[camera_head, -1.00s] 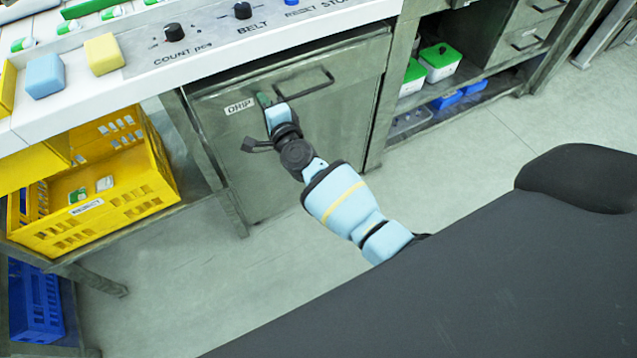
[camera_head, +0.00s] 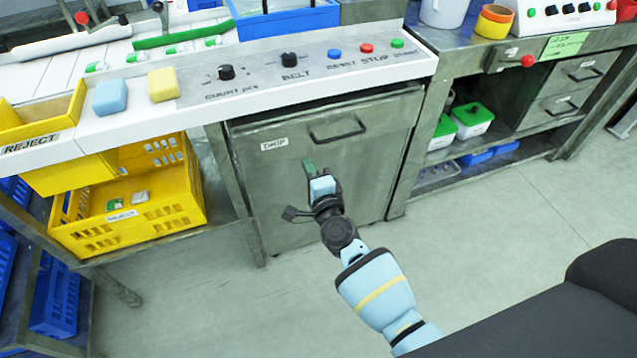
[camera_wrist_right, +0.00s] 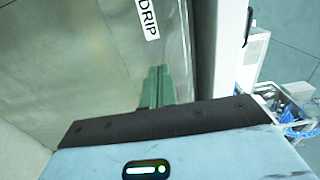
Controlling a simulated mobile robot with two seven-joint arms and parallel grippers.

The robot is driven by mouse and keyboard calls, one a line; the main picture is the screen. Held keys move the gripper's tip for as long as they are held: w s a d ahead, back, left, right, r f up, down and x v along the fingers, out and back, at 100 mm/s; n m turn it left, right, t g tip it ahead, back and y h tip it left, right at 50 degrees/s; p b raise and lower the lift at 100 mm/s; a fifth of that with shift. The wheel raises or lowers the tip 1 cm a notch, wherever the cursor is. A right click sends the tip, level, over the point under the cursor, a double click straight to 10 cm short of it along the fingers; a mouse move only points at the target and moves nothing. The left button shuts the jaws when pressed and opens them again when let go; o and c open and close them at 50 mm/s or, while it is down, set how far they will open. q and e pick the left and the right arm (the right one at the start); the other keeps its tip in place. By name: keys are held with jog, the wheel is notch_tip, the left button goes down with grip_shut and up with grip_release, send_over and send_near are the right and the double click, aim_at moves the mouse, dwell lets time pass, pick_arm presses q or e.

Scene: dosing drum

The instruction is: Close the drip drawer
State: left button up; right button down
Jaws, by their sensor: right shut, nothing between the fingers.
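The drip drawer (camera_head: 370,165) is a grey metal front with a white DRIP label (camera_head: 274,143) and a dark bar handle (camera_head: 337,131), under the white control console. Its front looks nearly flush with the frame; I cannot tell whether a small gap is left. My right gripper (camera_head: 308,166) is shut and empty, its green fingertips before the front, just below and between label and handle. Whether they touch it is unclear. The right wrist view shows the fingers (camera_wrist_right: 157,87) against the metal near the label (camera_wrist_right: 148,18). My left gripper is not in view.
A yellow reject crate (camera_head: 170,222) stands on a low shelf left of the drawer. The console (camera_head: 300,80) with knobs and buttons overhangs above. Shelves on the right hold green-lidded boxes (camera_head: 472,116). The floor (camera_head: 500,225) before the drawer is clear apart from my arm.

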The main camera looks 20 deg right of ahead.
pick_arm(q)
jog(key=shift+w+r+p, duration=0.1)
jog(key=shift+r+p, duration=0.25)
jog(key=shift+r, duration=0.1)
pick_arm(e)
jog(key=shift+s+d, duration=0.15)
jog(key=shift+s, duration=2.45)
